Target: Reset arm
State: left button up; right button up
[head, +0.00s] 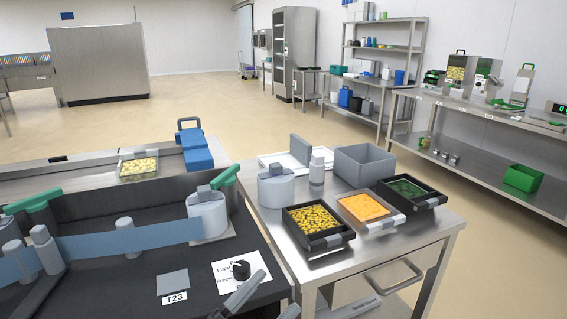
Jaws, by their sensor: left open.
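My left gripper (274,295) shows at the bottom edge, low in front of the machine's dark front panel. Its two grey fingers stand apart with nothing visible between them; the rest of it is cut off by the frame. The tray sealer (115,285) fills the lower left, with a blue film band (130,238) stretched across it and green-handled levers (34,200) and (225,177). A black knob (241,269) sits on a white label close to my left gripper. I cannot tell whether the fingers touch anything. My right gripper is not in view.
A clear tray (139,167) sits behind the sealer. Open floor lies beyond.

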pick_arm(q)
jog(key=s+a+f+n+y, duration=0.2)
jog(key=a+f+n+y, duration=0.7)
jog(key=f+n, duration=0.3)
jog(key=s+a+f+n+g+y, duration=0.25)
jog(key=s+a+f, duration=0.2)
jog(key=f, duration=0.25)
jog(key=s+a+f+n+g+y, duration=0.2)
jog(key=s+a+f+g, duration=0.1)
jog(key=s+f, duration=0.3)
notch_tip(320, 180, up, 12)
jog(key=a+p, duration=0.1)
jog(key=p, duration=1.3)
jog(key=shift+s+a+f+m+p, duration=0.25)
jog(key=shift+s+m+p, duration=0.05)
jog(key=shift+m, duration=0.05)
